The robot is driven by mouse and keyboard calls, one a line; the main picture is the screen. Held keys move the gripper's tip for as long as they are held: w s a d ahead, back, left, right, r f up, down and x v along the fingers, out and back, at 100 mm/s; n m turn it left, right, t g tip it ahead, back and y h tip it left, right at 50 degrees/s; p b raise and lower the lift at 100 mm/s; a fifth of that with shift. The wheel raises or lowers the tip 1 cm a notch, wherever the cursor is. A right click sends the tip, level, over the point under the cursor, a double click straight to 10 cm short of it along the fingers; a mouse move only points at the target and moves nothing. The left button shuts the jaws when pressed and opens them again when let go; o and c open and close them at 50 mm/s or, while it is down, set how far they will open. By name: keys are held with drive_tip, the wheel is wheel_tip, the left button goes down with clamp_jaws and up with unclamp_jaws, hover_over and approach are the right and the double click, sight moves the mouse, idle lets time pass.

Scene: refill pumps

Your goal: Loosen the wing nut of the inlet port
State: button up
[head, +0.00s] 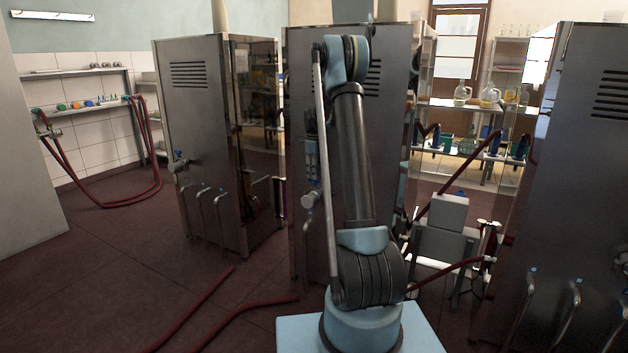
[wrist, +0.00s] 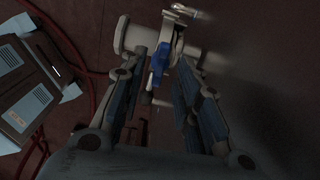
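In the wrist view, my gripper (wrist: 172,62) has its two fingers apart, with a gap between them. A blue wing nut (wrist: 160,58) shows at the far end of this gap, nearer the left finger. I cannot tell whether either finger touches it. The wing nut sits at a pale port (wrist: 130,37) with a metal clamp (wrist: 178,22) beside it. The left finger hides part of the port.
Steel cabinets stand at left (head: 190,110), middle (head: 300,150) and right (head: 570,180). A grey machine (head: 445,235) with red hoses stands between the middle and right ones. Another red hose (head: 205,305) lies on the floor. Open floor is at left.

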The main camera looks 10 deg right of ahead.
sight(314, 182)
drive_tip(key=shift+f, duration=1.25)
clamp_jaws()
drive_tip(key=shift+d, duration=0.1)
